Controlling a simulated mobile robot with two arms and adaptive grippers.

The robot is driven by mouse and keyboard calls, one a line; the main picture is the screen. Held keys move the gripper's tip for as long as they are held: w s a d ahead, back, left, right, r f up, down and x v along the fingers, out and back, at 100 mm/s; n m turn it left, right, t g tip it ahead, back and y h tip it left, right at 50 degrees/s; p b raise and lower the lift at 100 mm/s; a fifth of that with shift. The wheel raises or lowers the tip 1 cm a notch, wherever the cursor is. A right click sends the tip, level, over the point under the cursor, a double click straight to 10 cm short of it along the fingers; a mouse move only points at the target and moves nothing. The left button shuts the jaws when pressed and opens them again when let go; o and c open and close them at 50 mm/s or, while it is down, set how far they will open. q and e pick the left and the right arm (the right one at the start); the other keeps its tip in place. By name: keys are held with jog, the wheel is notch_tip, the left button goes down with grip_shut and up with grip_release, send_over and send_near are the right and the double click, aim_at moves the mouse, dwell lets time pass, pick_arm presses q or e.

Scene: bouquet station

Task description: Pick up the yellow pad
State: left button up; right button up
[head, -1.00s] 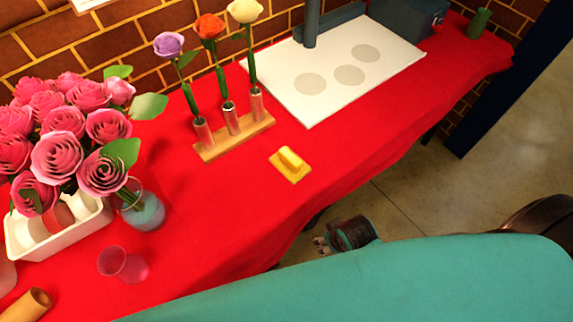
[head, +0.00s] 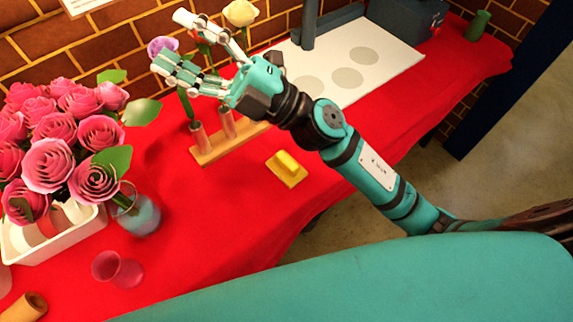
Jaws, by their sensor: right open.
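The yellow pad (head: 286,168) lies on the red-covered table, near its front edge, in the middle of the head view. It has a flat square base with a raised grip on top. My right gripper (head: 172,45) is open and empty. It is raised in front of the flower stand, up and to the left of the pad in the picture, and apart from the pad. My left gripper is not in view.
A wooden stand (head: 205,152) with flowers in tubes is partly hidden by my right gripper. A white board (head: 385,62) lies at the back right.

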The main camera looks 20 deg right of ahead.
jog(key=s+a+f+n+g, duration=0.2)
jog(key=s+a+n+g, duration=0.2)
jog(key=n+g, duration=0.45)
jog(key=n+g+h, duration=0.3)
jog(key=n+h, duration=0.2)
jog(key=h, duration=1.7)
send_over(287, 160)
notch_tip(287, 160, down, 19)
jog(key=f, duration=0.7)
jog(key=f+p, duration=0.1)
jog(key=f, duration=0.3)
jog(key=shift+s+d, duration=0.25)
jog(key=shift+d, duration=0.1)
jog(key=shift+w+a+f+p, duration=0.1)
jog(key=shift+a+f+p, duration=0.1)
jog(key=shift+f, duration=0.8)
jog(key=shift+w+a+f+p, duration=0.1)
jog(key=shift+f+p, duration=0.05)
jog(key=shift+f, duration=0.9)
jog(key=shift+a+f+p, duration=0.1)
jog(key=shift+f+p, duration=0.1)
jog(key=shift+f, duration=0.8)
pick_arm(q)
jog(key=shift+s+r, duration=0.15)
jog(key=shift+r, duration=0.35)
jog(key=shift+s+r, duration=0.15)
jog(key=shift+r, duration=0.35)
